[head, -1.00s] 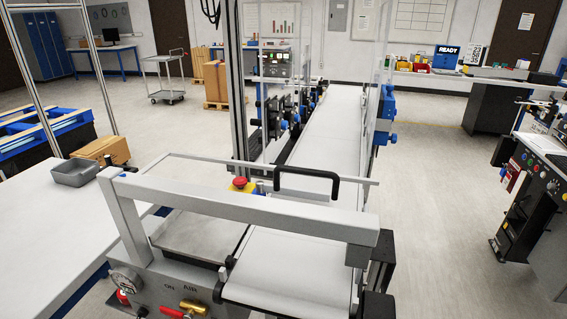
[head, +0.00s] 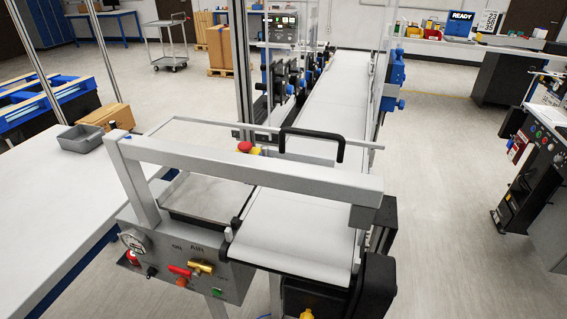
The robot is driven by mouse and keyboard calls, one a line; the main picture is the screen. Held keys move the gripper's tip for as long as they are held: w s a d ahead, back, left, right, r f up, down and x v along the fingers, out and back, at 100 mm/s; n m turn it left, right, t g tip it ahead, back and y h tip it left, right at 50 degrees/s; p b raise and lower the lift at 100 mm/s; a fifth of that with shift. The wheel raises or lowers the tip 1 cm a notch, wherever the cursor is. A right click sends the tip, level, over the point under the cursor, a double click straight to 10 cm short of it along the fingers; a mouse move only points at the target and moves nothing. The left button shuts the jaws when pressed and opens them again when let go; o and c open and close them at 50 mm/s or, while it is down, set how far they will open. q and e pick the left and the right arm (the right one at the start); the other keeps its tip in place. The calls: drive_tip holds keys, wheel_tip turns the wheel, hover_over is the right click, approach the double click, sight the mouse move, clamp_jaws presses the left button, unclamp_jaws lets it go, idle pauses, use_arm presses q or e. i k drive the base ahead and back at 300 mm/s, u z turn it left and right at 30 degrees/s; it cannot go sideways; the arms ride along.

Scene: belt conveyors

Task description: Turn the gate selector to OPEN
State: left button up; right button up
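A grey control panel (head: 232,275) is on the near end of the conveyor frame, at the lower left of the middle in the head view. It carries a round gauge (head: 133,241), a small black knob (head: 151,271), a red lever handle (head: 180,271), a brass-yellow valve (head: 202,267) and a green button (head: 217,292). Lettering above the valve seems to read AIR. I cannot tell which of these, if any, is the gate selector, and no OPEN mark is legible. Neither of my grippers is in view.
A white gate bar (head: 250,170) with a black handle (head: 312,140) spans the conveyor belt (head: 300,220). A red emergency button (head: 245,147) is behind the bar. A white table (head: 60,190) with a grey bin (head: 82,138) stands at left. Open floor (head: 450,220) lies at right.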

sight(151, 271)
drive_tip(key=u, duration=1.2)
